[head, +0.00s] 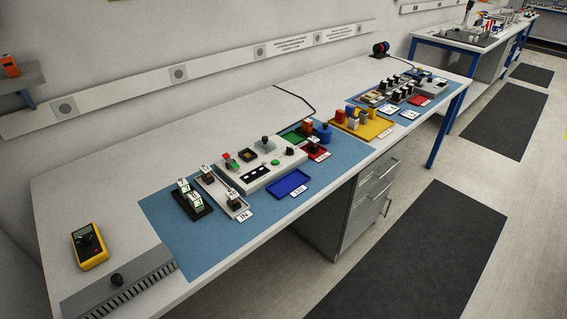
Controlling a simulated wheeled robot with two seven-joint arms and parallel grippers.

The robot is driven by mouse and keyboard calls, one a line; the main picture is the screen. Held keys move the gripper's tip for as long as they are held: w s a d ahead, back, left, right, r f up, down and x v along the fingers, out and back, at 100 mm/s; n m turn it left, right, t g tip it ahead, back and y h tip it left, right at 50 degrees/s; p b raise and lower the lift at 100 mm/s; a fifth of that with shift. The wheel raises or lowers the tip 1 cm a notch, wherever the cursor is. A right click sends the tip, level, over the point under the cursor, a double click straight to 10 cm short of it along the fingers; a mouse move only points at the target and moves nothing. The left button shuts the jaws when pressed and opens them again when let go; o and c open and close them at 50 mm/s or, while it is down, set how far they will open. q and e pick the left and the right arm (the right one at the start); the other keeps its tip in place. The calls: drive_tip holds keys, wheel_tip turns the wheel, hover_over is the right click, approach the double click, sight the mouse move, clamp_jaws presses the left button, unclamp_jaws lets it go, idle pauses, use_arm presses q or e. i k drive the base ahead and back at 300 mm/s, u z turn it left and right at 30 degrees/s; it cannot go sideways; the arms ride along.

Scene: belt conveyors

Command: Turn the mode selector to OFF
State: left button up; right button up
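A light grey control box (268,180) sits on the blue mat in the middle of the bench. On its top are a red and green button pair (230,159), a dark square part (248,155), a black knob (265,141), a green button (275,162), a small dark control (290,151) and black display-like panels (256,172). Which control is the mode selector, and where it points, is too small to tell; no OFF label is readable. Neither of my grippers is in view.
A blue tray (288,184) lies in front, a yellow tray (372,128) to the right. The bench's back strip is mostly clear.

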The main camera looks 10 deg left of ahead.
sight(289, 151)
drive_tip(key=u, duration=1.05)
drive_tip(key=i, duration=0.95)
drive_tip(key=z, duration=0.05)
